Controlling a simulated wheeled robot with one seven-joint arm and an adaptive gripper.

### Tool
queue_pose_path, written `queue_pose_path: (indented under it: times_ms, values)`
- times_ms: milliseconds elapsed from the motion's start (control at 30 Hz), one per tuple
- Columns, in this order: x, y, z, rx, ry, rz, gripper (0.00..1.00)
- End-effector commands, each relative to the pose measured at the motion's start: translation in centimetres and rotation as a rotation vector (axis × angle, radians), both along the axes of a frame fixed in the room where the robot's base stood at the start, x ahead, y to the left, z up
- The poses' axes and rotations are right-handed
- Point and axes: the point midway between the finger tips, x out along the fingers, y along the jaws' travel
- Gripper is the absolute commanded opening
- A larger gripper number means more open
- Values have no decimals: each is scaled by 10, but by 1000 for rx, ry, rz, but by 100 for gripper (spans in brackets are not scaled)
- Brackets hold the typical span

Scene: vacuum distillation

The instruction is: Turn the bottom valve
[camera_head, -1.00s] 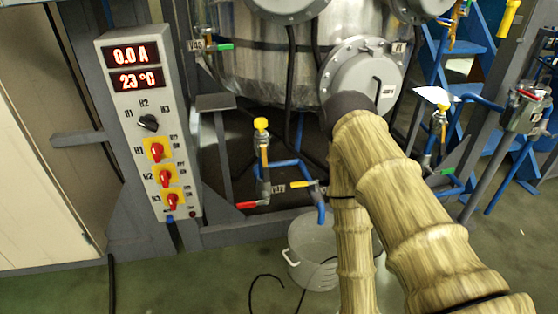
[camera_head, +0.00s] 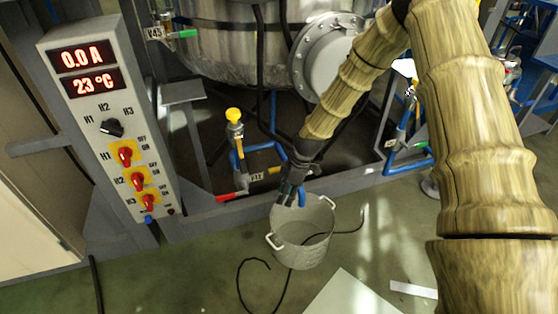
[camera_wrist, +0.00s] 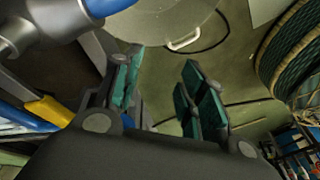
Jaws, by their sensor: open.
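The low pipework under the vessel has a valve with a red handle (camera_head: 232,196) on the left, below an upright yellow-capped valve (camera_head: 235,118). A yellow handle (camera_wrist: 48,110) shows at the left of the wrist view, beside a blue pipe (camera_wrist: 28,118) and a metal fitting (camera_wrist: 25,28). My gripper (camera_head: 291,186) is low by the outlet pipe, just above a bucket, and covers part of the pipework in the head view. In the wrist view my gripper (camera_wrist: 164,82) has its fingers apart with nothing between them. The yellow handle lies outside them, left of the left finger.
A metal bucket (camera_head: 302,244) stands on the floor below my gripper; it also shows in the wrist view (camera_wrist: 160,22). A control panel (camera_head: 105,130) stands at left. The vessel (camera_head: 225,50) hangs above. Black cables lie on the floor. Open floor is in front.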

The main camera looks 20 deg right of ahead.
Motion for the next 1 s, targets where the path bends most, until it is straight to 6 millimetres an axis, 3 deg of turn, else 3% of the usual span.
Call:
queue_pose_path:
  times_ms: [33,133,300,400,533,667,1000]
  values:
    - [23,-8,29,17,-29,62,41]
    - [53,-19,73,45,-72,192,41]
    - [85,-37,124,80,-129,352,41]
    - [94,-43,143,92,-148,407,41]
    - [98,-45,150,98,-156,436,41]
    - [97,-43,142,98,-155,437,41]
    - [96,-26,99,97,-153,436,41]
